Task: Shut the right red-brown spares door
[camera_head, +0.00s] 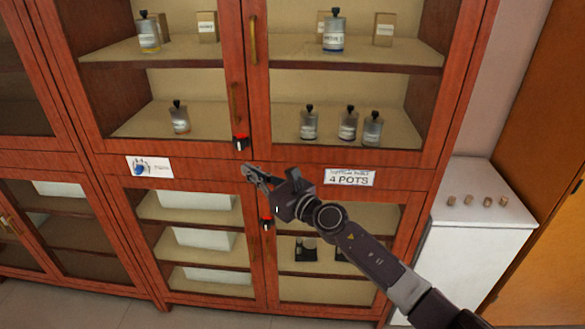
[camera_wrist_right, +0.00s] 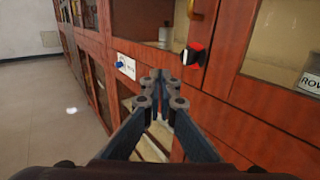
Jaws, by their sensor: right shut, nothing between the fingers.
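A red-brown cabinet (camera_head: 105,158) with glass-fronted doors fills the head view. Its upper right door (camera_head: 470,60) has a brass handle (camera_head: 253,40) and looks flush or nearly flush with the frame. Its lower right door (camera_head: 400,225) is partly hidden behind my right arm. I cannot read the word spares on any label, so I cannot tell which door bears it. My right gripper (camera_head: 250,174) is shut and empty, in front of the rail between the upper and lower doors. It also shows in the right wrist view (camera_wrist_right: 161,84). My left gripper is not in view.
Red-and-black latches sit at the upper doors (camera_head: 240,143) and lower doors (camera_head: 266,224). A "4 POTS" label (camera_head: 349,178) is on the rail. Bottles, including one on the upper shelf (camera_head: 333,32), stand behind the glass. A white cabinet (camera_head: 480,225) stands at right. Floor is clear at left.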

